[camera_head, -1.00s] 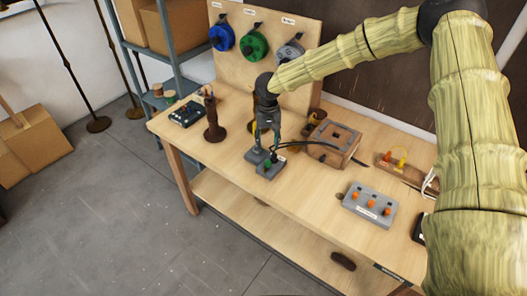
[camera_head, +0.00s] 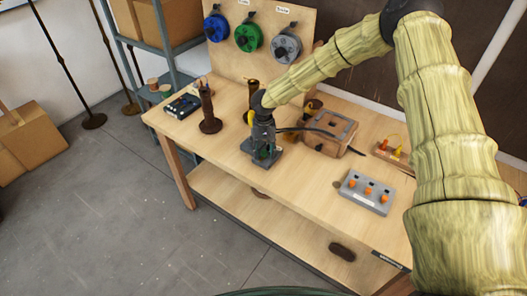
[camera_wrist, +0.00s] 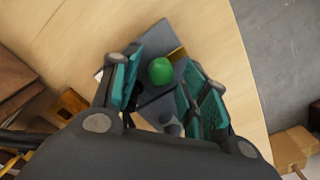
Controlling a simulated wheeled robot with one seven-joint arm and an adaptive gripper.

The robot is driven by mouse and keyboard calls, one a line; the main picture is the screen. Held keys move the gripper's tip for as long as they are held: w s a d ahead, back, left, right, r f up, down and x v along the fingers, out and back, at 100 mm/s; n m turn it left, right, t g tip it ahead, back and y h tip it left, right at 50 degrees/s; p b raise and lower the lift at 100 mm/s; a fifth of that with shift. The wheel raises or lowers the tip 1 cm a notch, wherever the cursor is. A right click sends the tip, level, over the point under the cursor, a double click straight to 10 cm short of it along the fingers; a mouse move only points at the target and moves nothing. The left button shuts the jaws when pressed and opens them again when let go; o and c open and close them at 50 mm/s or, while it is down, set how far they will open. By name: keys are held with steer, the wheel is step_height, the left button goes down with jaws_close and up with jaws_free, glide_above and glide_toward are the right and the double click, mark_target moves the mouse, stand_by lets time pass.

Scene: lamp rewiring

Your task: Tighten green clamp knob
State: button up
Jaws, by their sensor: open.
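The green clamp knob (camera_wrist: 160,71) is a round, bright green cap on a grey clamp base (camera_wrist: 152,40) in the wrist view. My gripper (camera_wrist: 164,88) is open, with one teal-padded finger on each side of the knob. Gaps show between the knob and both pads. In the head view my gripper (camera_head: 264,138) points down over the grey clamp base (camera_head: 262,161) near the table's front edge. Its fingers hide most of the knob there.
A wooden box (camera_head: 329,133) with dark cables stands right of my gripper. A brown post (camera_head: 208,110) stands to the left. A grey box with orange knobs (camera_head: 367,192) lies to the right. A pegboard with spools (camera_head: 246,35) rises behind.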

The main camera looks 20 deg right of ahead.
steer(key=shift+s+r, duration=0.5)
steer(key=shift+s, duration=0.2)
steer(key=shift+c, duration=0.4)
steer(key=shift+w+f, duration=0.4)
steer(key=shift+w, duration=0.05)
steer(key=c, duration=0.7)
jaws_close()
